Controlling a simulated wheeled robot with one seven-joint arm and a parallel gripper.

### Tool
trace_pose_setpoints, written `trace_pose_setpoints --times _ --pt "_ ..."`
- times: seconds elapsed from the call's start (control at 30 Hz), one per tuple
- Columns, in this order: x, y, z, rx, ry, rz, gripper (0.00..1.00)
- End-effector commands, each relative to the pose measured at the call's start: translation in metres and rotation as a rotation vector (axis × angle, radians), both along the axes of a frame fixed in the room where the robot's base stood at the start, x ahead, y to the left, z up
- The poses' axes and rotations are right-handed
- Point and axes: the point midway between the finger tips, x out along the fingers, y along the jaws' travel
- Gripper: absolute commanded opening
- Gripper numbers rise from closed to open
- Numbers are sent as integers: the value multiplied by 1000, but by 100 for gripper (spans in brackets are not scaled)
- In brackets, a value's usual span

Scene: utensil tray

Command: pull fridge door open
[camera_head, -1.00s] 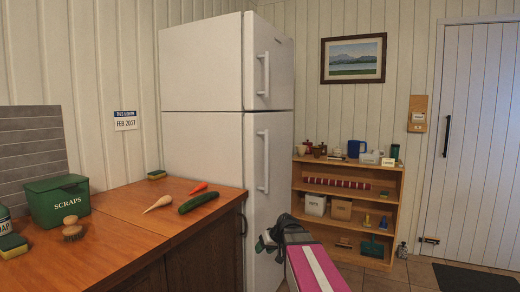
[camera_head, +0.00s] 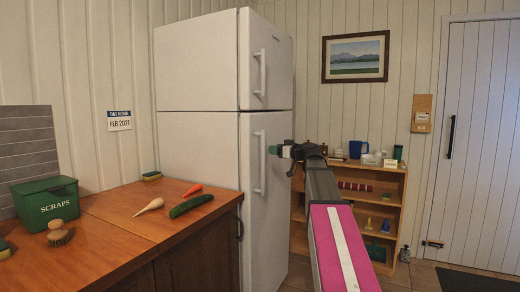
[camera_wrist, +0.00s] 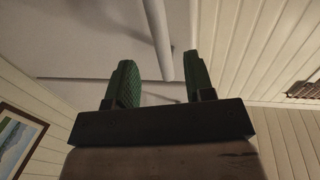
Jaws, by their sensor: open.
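The white fridge (camera_head: 197,65) stands behind the counter with both of its doors shut. Its lower door (camera_head: 272,215) has a vertical white handle (camera_head: 260,175) on the front. My gripper (camera_head: 276,150) is raised at the height of this handle's upper part, just to its right in the head view. In the wrist view, the open green-padded fingers of my gripper (camera_wrist: 155,82) point toward the door, and the white handle bar (camera_wrist: 159,40) runs down between them in the picture. I cannot tell whether the fingers touch the bar. The upper door has its own handle (camera_head: 261,72).
A wooden counter (camera_head: 110,225) at the left holds a green scraps box (camera_head: 45,203), a brush, vegetables and a sponge. A wooden shelf (camera_head: 398,205) with small items stands to the right behind my arm. A dark mat (camera_head: 465,279) lies by the white room door.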

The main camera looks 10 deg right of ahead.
Motion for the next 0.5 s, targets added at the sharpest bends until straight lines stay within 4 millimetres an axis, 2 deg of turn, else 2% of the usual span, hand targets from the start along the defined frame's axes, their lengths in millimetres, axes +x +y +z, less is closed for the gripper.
trace_pose_setpoints --times 0.3,0.5 --pt "44 38 0 -1 3 1 48" --pt "63 56 0 -1 4 0 48"
